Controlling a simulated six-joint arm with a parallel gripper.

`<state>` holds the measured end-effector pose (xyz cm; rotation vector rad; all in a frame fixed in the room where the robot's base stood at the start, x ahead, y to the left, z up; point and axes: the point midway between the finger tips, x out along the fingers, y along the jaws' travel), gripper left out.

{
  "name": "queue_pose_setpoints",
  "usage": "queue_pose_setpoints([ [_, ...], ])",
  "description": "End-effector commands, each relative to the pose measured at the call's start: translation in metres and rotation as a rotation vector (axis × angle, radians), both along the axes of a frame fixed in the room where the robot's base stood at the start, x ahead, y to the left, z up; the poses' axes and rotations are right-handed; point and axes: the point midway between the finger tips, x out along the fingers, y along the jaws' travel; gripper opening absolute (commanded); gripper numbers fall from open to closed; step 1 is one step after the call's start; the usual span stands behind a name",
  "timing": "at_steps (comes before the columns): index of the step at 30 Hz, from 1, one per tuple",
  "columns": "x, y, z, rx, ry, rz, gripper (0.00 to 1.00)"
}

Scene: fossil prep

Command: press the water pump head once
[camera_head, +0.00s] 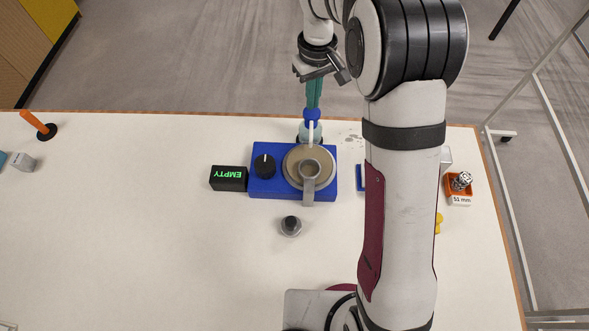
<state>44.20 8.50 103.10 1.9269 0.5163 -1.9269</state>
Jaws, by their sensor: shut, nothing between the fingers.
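The water pump (312,115) has a blue head and stands behind the blue machine, near the far edge of the table. Part of its pale bottle shows below the head, with a light spout-like piece in front. My gripper (313,103) comes down from above with its teal fingers together and empty. The fingertips are right at the top of the blue head in the picture. I cannot tell whether they touch it or hover just above.
The blue machine (263,188) carries a black knob (264,166) and a round beige disc (295,176). A black display (229,178) reads EMPTY. A small dark-topped grey object (291,226) stands in front. An orange box (458,186) is at right. The table's left is mostly clear.

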Motion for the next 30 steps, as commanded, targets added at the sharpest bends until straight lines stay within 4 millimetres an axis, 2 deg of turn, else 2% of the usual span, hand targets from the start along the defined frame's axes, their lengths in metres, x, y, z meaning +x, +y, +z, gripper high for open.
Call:
queue_pose_setpoints([
  [16,0.0,0.0,0.0,0.0,0.0,0.0,0.0],
  [30,0.0,0.0,-0.015,0.0,0.001,0.0,0.0],
])
